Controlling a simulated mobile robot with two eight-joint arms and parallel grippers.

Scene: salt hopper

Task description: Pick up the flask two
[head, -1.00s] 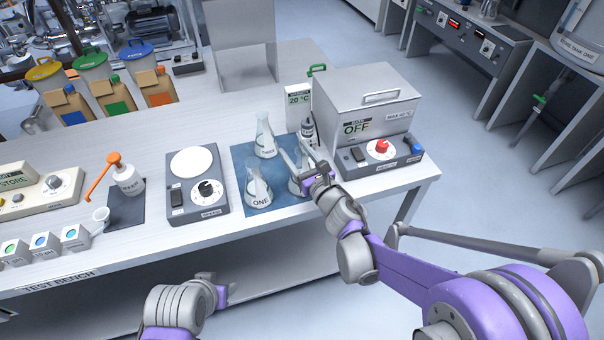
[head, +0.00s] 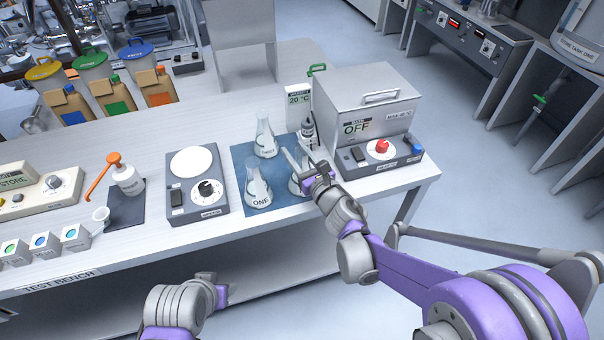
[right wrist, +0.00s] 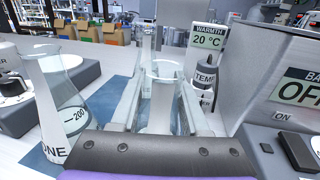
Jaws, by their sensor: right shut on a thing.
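A glass flask (head: 296,185) stands on the right part of the blue mat (head: 240,168), partly hidden by my right gripper; its label is not readable. My right gripper (head: 300,160) is shut on its neck. In the right wrist view this flask (right wrist: 163,85) is between the two fingers (right wrist: 160,100). The flask marked ONE (head: 258,188) stands upright to its left, and shows at left in the right wrist view (right wrist: 55,95). A third flask (head: 265,138) stands at the back of the mat. My left arm shows at the bottom, but its fingertips cannot be made out.
A grey bath box marked OFF (head: 368,105) with a red knob stands close right of the gripper. A small bottle (head: 308,130) and a 20 °C display (head: 299,98) are behind. A round-plated device (head: 193,165) is left of the mat.

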